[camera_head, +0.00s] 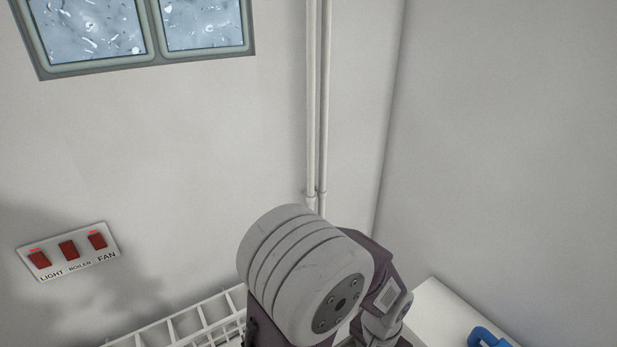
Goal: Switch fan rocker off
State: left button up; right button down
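A white switch plate (68,251) is on the wall at the lower left of the head view. It carries three red rockers in a row, labelled LIGHT, BOILER and FAN. The fan rocker (97,240) is the rightmost, with a small lit red mark above it. The light rocker (39,259) has a similar red mark; the boiler rocker (68,249) shows none. One of my arms fills the lower middle, to the right of the plate and well apart from it. Neither gripper's fingers are in view.
A white rack (178,326) with slots is below the plate, along the wall. Two pipes (318,100) run down the wall near the corner. A framed window (147,27) is at the upper left. A blue object (487,338) lies on a white surface (440,312) at the lower right.

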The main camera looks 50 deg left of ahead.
aim_at(96, 240)
jog(key=u, duration=0.45)
jog(key=j+u, duration=0.1)
jog(key=u, duration=0.85)
jog(key=j+u, duration=0.15)
jog(key=u, duration=0.75)
jog(key=j+u, duration=0.1)
jog(key=u, duration=0.8)
